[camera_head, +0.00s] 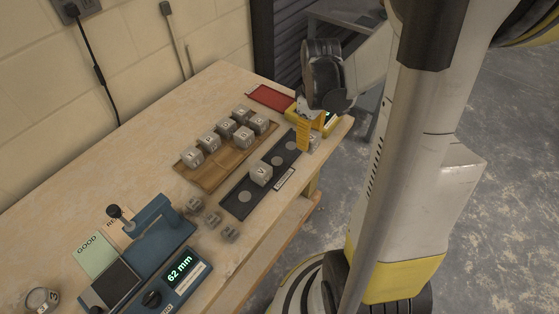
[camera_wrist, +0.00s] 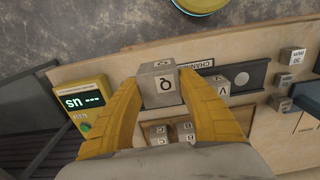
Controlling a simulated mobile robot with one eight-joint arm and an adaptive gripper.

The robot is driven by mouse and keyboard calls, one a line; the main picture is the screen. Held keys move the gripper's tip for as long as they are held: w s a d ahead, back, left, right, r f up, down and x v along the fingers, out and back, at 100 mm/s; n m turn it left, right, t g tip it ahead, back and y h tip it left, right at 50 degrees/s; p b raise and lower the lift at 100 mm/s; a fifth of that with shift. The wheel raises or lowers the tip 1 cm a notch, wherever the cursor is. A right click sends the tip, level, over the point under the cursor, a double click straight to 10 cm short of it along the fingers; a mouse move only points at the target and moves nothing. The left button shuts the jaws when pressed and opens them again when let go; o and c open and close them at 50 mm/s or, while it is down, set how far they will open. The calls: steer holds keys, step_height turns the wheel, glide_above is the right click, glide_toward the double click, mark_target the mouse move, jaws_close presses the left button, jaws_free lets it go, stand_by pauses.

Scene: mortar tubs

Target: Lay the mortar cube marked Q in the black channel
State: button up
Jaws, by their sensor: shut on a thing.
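The mortar cube marked Q (camera_wrist: 160,84) is held between the yellow fingers of my gripper (camera_wrist: 160,95) in the wrist view, its letter facing the camera. In the head view my gripper (camera_head: 306,128) is over the far right end of the black channel, and the cube is mostly hidden. The black channel (camera_head: 237,207) lies along the table's front edge with pale round spots. A cube (camera_head: 261,173) sits on its middle part; in the wrist view this cube (camera_wrist: 221,87) reads V. The gap between Q and the channel cannot be judged.
A wooden tray (camera_head: 207,181) with several lettered cubes lies behind the channel. A yellow device (camera_wrist: 84,103) with a green display is beside my gripper. A red mat (camera_head: 270,97) is at the back.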

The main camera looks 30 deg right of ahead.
steer(key=b, duration=0.3)
glide_above(277, 161)
step_height(277, 161, down, 6)
steer(key=shift+r, duration=0.1)
steer(key=shift+f+b, duration=0.65)
steer(key=shift+f, duration=1.2)
steer(key=shift+f, duration=0.25)
steer(key=o, duration=1.3)
steer(key=shift+o, duration=0.2)
steer(key=shift+r, duration=0.1)
steer(key=shift+r, duration=0.1)
